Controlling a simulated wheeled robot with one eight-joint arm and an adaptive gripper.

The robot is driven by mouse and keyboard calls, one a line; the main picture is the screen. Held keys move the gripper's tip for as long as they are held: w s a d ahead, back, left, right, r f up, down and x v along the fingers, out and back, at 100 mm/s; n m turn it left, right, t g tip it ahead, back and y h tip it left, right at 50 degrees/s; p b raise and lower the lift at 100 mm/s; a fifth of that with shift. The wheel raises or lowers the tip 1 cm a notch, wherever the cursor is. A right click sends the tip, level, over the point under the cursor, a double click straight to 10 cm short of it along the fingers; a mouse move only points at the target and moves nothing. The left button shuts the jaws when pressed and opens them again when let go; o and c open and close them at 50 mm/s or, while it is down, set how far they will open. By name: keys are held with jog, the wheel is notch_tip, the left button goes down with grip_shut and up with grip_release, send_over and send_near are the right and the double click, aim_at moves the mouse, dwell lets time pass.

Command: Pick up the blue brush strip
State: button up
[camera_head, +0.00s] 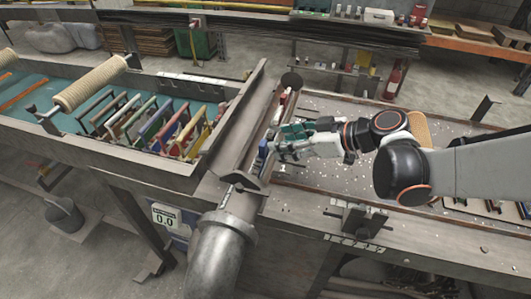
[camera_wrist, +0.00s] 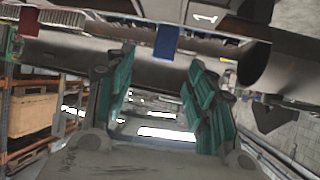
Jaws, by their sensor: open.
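A small blue strip (camera_head: 262,152) stands upright at the dark trough beside the metal channel, just left of my gripper in the head view. In the wrist view a blue piece (camera_wrist: 167,42) hangs ahead of the fingers, near the top and between their lines. My gripper (camera_head: 279,149) is open, with green pads on its fingers. In the wrist view the gripper (camera_wrist: 163,85) shows a wide empty gap, and the blue piece lies beyond the fingertips, not gripped. Its bristles are too small to make out.
A teal-floored trough (camera_head: 75,110) at left holds several coloured frames and a beige roller (camera_head: 93,82). A large grey pipe (camera_head: 222,250) stands below the channel. A red piece (camera_wrist: 29,21) is at the wrist view's upper left. A speckled tray (camera_head: 330,108) lies under my arm.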

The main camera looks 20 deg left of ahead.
aim_at(266, 144)
jog(key=x, duration=0.1)
jog(key=b+x, duration=0.1)
jog(key=x, duration=0.1)
jog(key=b+x, duration=0.1)
jog(key=shift+s+a+f, duration=0.2)
jog(key=shift+s+f, duration=0.05)
jog(key=shift+f, duration=0.1)
jog(key=shift+w+a+f, duration=0.1)
jog(key=shift+a+f, duration=0.05)
jog(key=shift+a, duration=0.2)
grip_shut()
